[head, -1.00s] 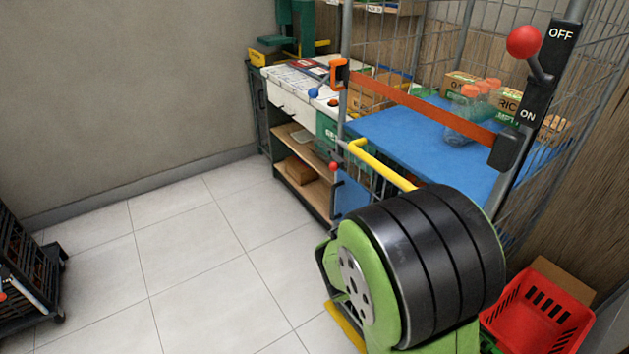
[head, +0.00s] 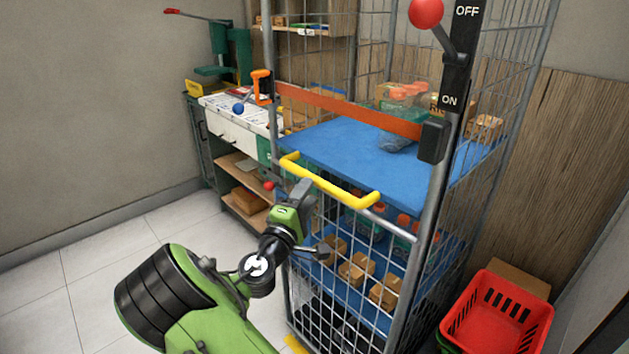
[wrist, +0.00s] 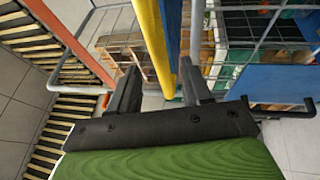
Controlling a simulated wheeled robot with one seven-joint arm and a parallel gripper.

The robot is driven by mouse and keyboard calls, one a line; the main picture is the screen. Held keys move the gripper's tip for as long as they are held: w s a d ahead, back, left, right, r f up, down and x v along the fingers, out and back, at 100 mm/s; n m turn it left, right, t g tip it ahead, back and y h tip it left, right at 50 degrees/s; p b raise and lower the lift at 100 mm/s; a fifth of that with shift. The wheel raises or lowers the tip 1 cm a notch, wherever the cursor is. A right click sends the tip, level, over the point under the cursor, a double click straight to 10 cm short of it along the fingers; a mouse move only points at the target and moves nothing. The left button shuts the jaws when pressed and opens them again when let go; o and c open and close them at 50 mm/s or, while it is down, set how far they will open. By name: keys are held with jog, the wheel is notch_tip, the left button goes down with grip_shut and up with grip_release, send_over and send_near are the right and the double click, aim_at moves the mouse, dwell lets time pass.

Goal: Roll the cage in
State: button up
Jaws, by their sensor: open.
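The roll cage (head: 350,215) is a tall wire-mesh trolley with blue shelves (head: 375,150), standing right of centre in the head view. A yellow handle bar (head: 330,188) is on its near side. My gripper (head: 296,192) is beside the left part of this bar in the head view. In the wrist view the open fingers (wrist: 160,88) have the yellow bar (wrist: 153,45) running up between them. Whether either finger touches the bar cannot be told. The cage's wheels are hard to make out. An orange strap (head: 345,110) crosses the cage's near face.
A lever with a red knob (head: 426,12) and OFF/ON marks is at the cage's right post. A red basket (head: 497,315) stands at the lower right. A workbench (head: 235,130) is behind left. Tiled floor (head: 110,250) is clear at left.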

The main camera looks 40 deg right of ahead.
jog(key=x, duration=0.5)
jog(key=shift+w+d+r, duration=0.1)
jog(key=shift+d, duration=0.25)
grip_shut()
